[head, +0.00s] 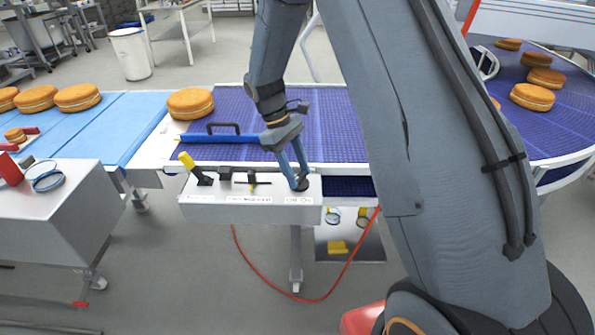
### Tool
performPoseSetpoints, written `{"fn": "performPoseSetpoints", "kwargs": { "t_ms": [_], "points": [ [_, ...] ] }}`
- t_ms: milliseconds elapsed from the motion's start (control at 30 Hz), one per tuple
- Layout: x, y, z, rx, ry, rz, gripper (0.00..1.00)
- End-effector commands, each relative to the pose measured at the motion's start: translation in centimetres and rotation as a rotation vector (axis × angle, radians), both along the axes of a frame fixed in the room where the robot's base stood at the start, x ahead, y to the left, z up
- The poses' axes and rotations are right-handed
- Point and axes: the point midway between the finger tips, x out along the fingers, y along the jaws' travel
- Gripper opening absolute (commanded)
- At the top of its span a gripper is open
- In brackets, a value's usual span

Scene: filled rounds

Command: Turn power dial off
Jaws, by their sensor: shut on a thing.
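The power dial (301,185) is a small dark knob on top of the white control box (235,207), at its right end. A label reading roughly "Off On" sits on the box's front below it. My gripper (298,181) comes down from above with its blue fingers closed around the dial. The fingers hide most of the dial, so I cannot tell which way it points.
A yellow-handled lever (190,165) and a small black control (252,180) stand left on the same box. A blue bar with a black handle (222,134) lies behind. Cakes (190,103) sit on the belts. A red cable (290,297) hangs below.

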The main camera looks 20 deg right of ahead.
Motion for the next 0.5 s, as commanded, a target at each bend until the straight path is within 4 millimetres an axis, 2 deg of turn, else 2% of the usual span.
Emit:
{"fn": "performPoseSetpoints", "kwargs": {
  "t_ms": [200,233,300,333,500],
  "points": [
    [-0.01,-0.03,0.07,0.0,0.0,-0.002,0.21],
    [-0.01,-0.03,0.07,0.0,0.0,-0.002,0.47],
    [-0.01,-0.02,0.06,-0.001,-0.001,-0.002,0.59],
    [-0.01,-0.02,0.06,0.0,0.0,-0.001,0.62],
    [0.0,0.01,0.03,0.0,0.0,0.0,0.62]
  ]
}}
